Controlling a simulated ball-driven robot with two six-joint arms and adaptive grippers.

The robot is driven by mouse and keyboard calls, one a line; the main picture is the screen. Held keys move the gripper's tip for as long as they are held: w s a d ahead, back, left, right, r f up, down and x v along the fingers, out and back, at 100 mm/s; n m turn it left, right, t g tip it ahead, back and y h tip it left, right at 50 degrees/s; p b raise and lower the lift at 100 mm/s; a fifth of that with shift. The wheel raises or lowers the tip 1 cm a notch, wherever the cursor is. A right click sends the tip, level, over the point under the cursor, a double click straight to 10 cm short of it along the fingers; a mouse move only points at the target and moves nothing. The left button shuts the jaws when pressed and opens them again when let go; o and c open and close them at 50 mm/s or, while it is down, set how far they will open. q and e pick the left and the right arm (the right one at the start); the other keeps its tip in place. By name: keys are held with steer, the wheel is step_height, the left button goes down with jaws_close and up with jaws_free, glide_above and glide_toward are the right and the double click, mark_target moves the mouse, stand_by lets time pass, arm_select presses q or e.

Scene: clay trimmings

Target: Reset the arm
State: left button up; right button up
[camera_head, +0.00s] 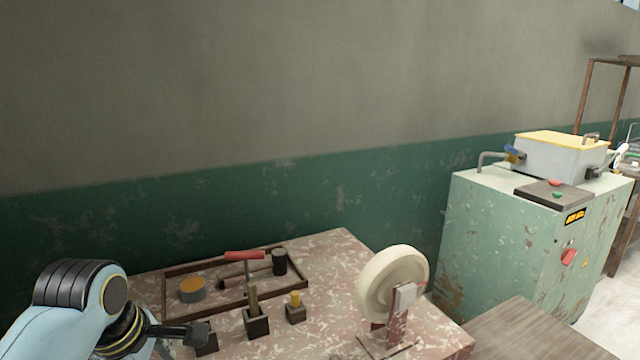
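My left arm comes in at the lower left, and its dark gripper (185,332) points right over the left part of the worn pink-and-white table (335,248). The gripper is small and seen side-on, so I cannot tell whether its fingers are apart. A dark block (207,343) shows right at its tip; whether they touch is unclear. My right arm and gripper are not in view.
A shallow wooden tray (305,272) holds an orange-topped tin (192,289), a red-handled tool (244,256) and a black-headed mallet (279,262). Small dark blocks (256,326) (295,315) stand in front. A cream wheel (385,285) stands right; a green cabinet (490,240) lies beyond.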

arm_select(q)
steer(key=s+a+f+m+g+b, duration=0.1)
steer(key=s+f+b, duration=0.2)
steer(key=s+f, duration=0.55)
steer(key=s+a+f+m+g+b, duration=0.15)
steer(key=s+f+b, duration=0.25)
steer(key=f, duration=0.9)
steer(key=s+f+m+g+b, duration=0.1)
steer(key=s+f+g+b, duration=0.15)
steer(key=s+f, duration=0.6)
steer(key=s+a+f+m+t+b, duration=0.1)
steer(key=s+a+f+m+b, duration=0.1)
steer(key=s+f+m, duration=0.5)
steer(key=s+a+f+m+t+y+b, duration=0.1)
steer(key=s+f+m+b, duration=0.3)
steer(key=s+f+m, duration=0.4)
steer(key=shift+s+a+f, duration=0.6)
steer(key=shift+s+f, duration=2.55)
steer(key=shift+f, duration=0.95)
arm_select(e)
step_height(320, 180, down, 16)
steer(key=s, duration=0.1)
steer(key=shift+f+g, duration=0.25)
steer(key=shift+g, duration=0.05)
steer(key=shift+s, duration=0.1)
